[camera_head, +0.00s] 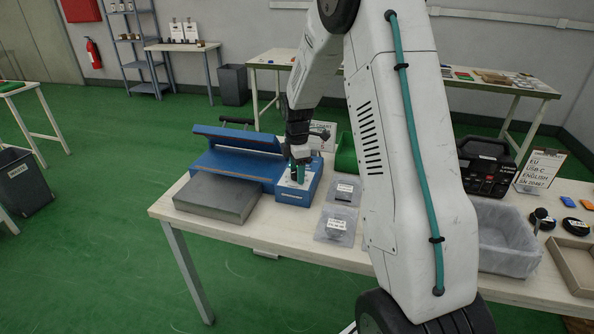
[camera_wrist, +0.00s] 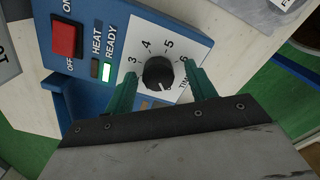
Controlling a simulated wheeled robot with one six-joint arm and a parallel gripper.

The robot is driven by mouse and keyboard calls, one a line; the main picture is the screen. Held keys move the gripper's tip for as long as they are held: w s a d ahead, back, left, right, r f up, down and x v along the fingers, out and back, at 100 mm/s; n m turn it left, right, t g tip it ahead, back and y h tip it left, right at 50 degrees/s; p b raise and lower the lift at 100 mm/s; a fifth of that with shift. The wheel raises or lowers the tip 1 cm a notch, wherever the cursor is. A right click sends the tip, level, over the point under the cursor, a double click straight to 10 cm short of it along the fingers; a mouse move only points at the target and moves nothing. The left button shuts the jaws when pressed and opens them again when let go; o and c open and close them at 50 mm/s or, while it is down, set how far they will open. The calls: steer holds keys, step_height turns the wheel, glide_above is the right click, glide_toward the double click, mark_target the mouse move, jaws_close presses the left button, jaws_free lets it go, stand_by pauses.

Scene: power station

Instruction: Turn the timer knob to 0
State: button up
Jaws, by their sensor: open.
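The timer knob (camera_wrist: 158,73) is a round black knob on a white dial plate (camera_wrist: 147,44) in the wrist view. The numbers 3, 4 and 5 show around its upper side. A small pale mark shows near its lower right edge; the exact setting is hard to read. The plate is on the blue machine (camera_head: 236,158) on the table. My gripper (camera_wrist: 159,71) has its green fingers apart, one on each side of the knob; I cannot tell whether they touch it. In the head view my gripper (camera_head: 297,174) points down over the machine's control panel, hiding the knob.
A red switch (camera_wrist: 67,38) and a lit green READY lamp (camera_wrist: 106,72) are left of the dial. A grey plate (camera_head: 216,197) lies before the machine. Clear packets (camera_head: 336,226) lie to its right, and a clear bin (camera_head: 505,240) stands farther right.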

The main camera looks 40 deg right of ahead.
step_height(320, 180, up, 8)
steer(key=shift+f, duration=0.1)
stand_by(0.4)
stand_by(0.4)
steer(key=shift+s+a+f+m, duration=0.1)
steer(key=shift+s+m, duration=0.2)
steer(key=shift+m, duration=0.7)
steer(key=s+a+r+m, duration=0.4)
steer(key=s+a, duration=0.2)
steer(key=s, duration=0.5)
steer(key=s+a+r+m+t, duration=0.1)
steer(key=s+a+r+m, duration=0.3)
steer(key=s, duration=0.8)
steer(key=s+a+r+m, duration=0.4)
steer(key=s+a+r, duration=0.1)
steer(key=s+a, duration=0.4)
steer(key=shift+s+r+m, duration=0.3)
steer(key=shift+s, duration=0.9)
steer(key=shift+d, duration=0.1)
